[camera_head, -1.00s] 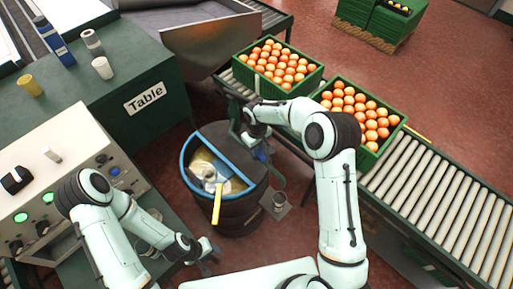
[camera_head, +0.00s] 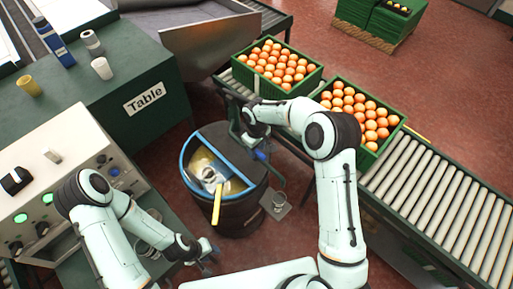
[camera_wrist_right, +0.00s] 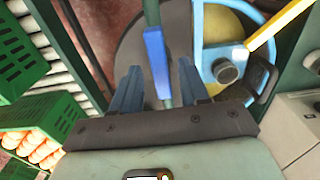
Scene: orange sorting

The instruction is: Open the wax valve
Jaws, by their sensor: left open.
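A blue lever handle (camera_wrist_right: 157,62), which looks like the wax valve's, stands between the two fingers of my right gripper (camera_wrist_right: 158,88) in the right wrist view. A gap shows on each side of it, so the fingers are open and do not clamp it. In the head view my right gripper (camera_head: 250,140) is at the right side of the dark round barrel (camera_head: 242,212), with the blue handle (camera_head: 262,156) beside it. My left gripper (camera_head: 208,256) is open and empty, low at the left of the barrel. The valve's body is mostly hidden.
The barrel has a blue rim and a yellow bar (camera_head: 217,205). A control panel (camera_head: 75,150) stands at left, near a green table (camera_head: 125,75). Orange-filled crates (camera_head: 300,88) sit on the roller conveyor (camera_head: 440,205) at right.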

